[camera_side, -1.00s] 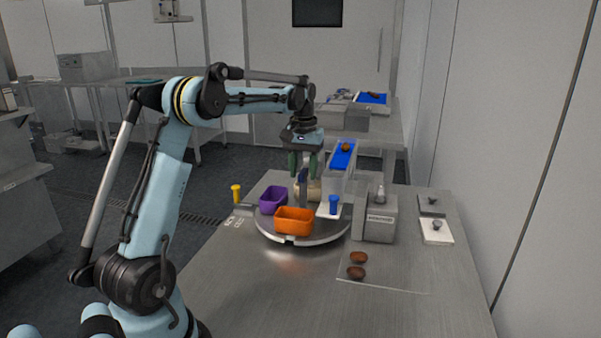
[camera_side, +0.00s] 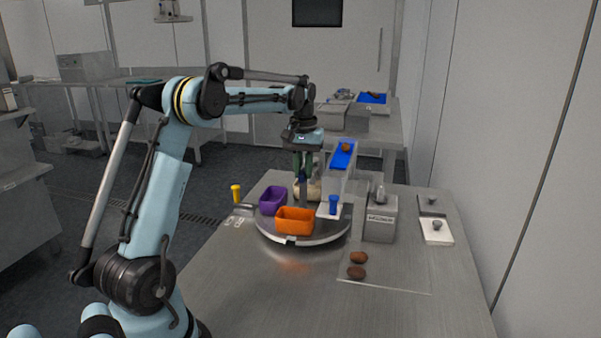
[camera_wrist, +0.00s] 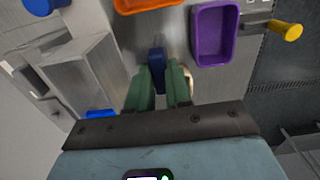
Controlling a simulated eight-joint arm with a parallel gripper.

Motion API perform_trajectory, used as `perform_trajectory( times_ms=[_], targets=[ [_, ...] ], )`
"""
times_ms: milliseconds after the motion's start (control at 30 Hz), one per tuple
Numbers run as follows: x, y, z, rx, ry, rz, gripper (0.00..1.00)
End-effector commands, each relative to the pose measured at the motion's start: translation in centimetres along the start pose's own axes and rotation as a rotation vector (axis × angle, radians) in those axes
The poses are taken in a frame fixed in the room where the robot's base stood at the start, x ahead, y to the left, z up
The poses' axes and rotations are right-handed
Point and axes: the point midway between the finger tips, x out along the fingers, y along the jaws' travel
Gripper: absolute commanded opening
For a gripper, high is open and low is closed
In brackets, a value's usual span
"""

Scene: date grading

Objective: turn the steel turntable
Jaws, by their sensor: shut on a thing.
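The steel turntable (camera_side: 320,239) is a low round disc on the steel bench. It carries an orange bin (camera_side: 294,226), a purple bin (camera_side: 272,201) and a beige bin (camera_side: 308,190), which is partly hidden behind a central post. The post's blue top (camera_wrist: 156,58) shows between my green fingers in the wrist view. My gripper (camera_side: 303,174) points down over the turntable and is shut on this blue post top. In the wrist view, the orange bin (camera_wrist: 145,4) and the purple bin (camera_wrist: 216,36) lie just beyond the fingertips.
A yellow-knobbed handle (camera_side: 236,192) stands left of the turntable, and a blue-knobbed piece (camera_side: 333,205) at its right. A grey box (camera_side: 381,220) and a blue-topped chute (camera_side: 343,160) stand close on the right.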

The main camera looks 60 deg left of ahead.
Motion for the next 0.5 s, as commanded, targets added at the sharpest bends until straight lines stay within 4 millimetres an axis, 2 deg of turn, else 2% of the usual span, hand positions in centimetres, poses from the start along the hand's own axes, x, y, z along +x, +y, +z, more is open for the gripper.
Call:
perform_trajectory(
  times_ms=[500],
  targets=[
    [-0.04,0.0,-0.09,-0.216,0.001,0.001,0.0]
  ],
)
